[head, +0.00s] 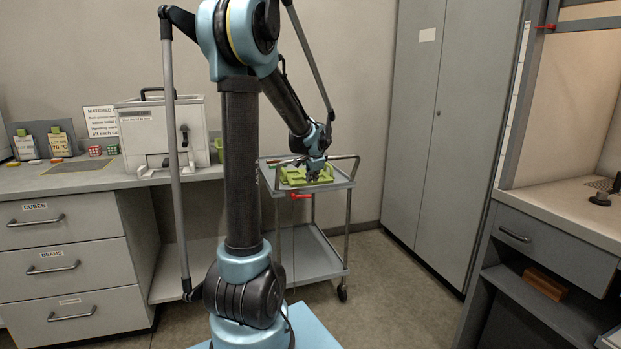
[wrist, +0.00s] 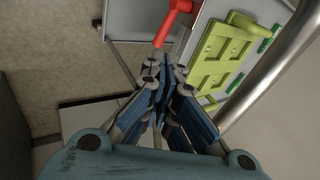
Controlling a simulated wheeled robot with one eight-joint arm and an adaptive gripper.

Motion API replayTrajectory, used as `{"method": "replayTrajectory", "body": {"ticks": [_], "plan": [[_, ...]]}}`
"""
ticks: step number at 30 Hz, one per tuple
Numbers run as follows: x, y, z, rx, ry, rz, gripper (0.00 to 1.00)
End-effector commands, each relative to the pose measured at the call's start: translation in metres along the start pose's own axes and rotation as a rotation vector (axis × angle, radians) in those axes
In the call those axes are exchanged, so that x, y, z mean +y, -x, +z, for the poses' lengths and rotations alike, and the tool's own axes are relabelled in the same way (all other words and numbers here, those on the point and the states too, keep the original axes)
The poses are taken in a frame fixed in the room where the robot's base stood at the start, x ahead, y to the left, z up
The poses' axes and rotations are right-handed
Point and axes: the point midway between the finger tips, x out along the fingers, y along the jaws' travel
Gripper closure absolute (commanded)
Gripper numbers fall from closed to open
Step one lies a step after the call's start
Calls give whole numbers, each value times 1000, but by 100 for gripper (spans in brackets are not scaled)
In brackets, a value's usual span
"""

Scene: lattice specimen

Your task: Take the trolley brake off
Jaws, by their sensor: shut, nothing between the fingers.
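The grey metal trolley (head: 346,183) stands behind my arm, between the counter and the tall cabinet. A red brake lever (head: 301,196) sticks out at its front edge, below the top tray. In the wrist view the red lever (wrist: 172,22) shows just beyond my fingertips, running down from a round hub at the top. My gripper (head: 316,176) is over the trolley's front side; in the wrist view my gripper (wrist: 166,68) is shut and empty, its tips close to the lever's lower end. I cannot tell whether they touch it.
A green fixture (head: 296,175) lies on the trolley's top tray, beside my fingers in the wrist view. A tubular handle rail (wrist: 272,72) runs close on the right there. The counter (head: 100,183) is at left, the tall cabinet (head: 412,130) at right. Floor ahead is clear.

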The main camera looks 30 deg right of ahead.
Motion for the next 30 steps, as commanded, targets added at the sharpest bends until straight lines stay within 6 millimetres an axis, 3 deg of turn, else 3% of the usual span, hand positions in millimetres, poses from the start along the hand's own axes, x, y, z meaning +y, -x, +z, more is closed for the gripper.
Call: {"method": "replayTrajectory", "body": {"ticks": [18, 30], "plan": [[0, -79, 0, 0, 1, 0, 100], [0, -103, 1, -1, 1, 0, 100]]}}
